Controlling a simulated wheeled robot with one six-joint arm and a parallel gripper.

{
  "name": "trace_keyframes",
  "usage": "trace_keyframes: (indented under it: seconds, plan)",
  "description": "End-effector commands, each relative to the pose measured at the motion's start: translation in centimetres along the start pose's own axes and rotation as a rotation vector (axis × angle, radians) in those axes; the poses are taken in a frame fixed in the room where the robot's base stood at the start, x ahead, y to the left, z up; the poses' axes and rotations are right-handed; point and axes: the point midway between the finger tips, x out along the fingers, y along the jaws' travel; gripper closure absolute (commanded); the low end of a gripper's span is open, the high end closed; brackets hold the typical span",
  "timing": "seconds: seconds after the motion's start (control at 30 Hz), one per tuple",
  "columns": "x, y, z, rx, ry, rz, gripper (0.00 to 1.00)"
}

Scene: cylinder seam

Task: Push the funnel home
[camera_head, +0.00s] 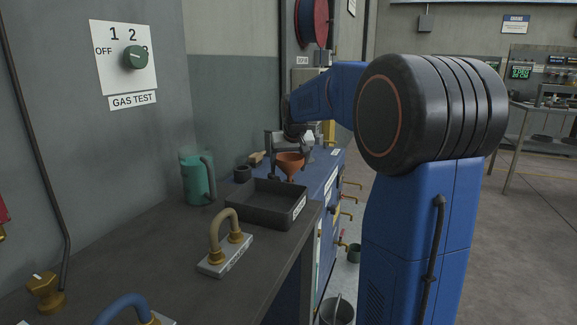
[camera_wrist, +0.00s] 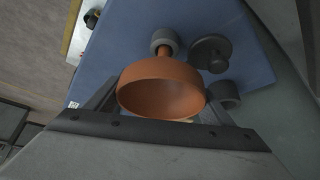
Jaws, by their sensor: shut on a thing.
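An orange-brown funnel (camera_head: 290,162) is held mouth up above the blue cabinet top, behind the black tray. In the wrist view the funnel bowl (camera_wrist: 162,92) sits between the two fingers of my gripper (camera_wrist: 160,108), which is shut on it. A grey ring-shaped collar (camera_wrist: 165,36) lies just beyond the bowl, with a small brownish part showing at its middle. The bowl hides most of the spout, so I cannot tell whether the spout is inside the collar. My gripper (camera_head: 287,148) also shows in the head view.
A dark round cap (camera_wrist: 211,53) and another grey ring (camera_wrist: 224,95) are close beside the funnel. A black tray (camera_head: 262,207), a green jug (camera_head: 195,180) and a brass-ended hose piece (camera_head: 226,243) stand on the dark bench. Brass taps line the cabinet's right side.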

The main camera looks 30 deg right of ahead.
Motion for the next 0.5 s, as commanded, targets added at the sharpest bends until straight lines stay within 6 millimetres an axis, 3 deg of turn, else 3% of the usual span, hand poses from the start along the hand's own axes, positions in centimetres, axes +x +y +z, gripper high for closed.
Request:
trace_keyframes:
  seconds: [0.5]
  plan:
    - [0.56, 0.00, 0.35, 0.000, -0.001, 0.000, 0.47]
